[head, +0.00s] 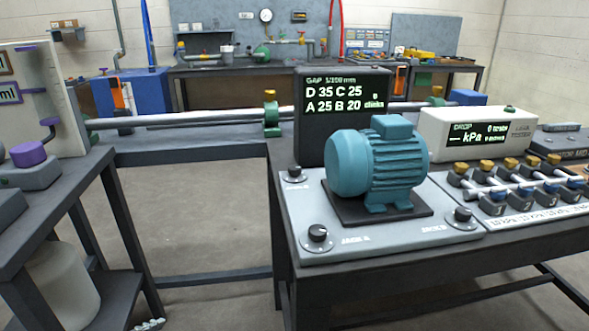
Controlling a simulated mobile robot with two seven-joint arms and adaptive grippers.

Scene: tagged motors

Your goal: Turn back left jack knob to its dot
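The back left jack knob (295,174) is a small dark knob on a pale round base at the back left corner of the grey jack plate (300,215). It is too small here to make out its pointer or its dot. The front left jack knob (318,234) and the front right jack knob (463,214) are dark too. A teal motor (375,165) stands on a dark pad in the middle of the plate. A black display (343,95) behind it reads D 35, C 25, A 25, B 20. Neither of my grippers is in view.
A white pressure box (478,130) and a row of brass and blue valves (520,180) stand right of the plate. A long metal shaft (190,118) runs behind. A left bench (60,190) carries a purple knob (28,153). Open floor lies between the benches.

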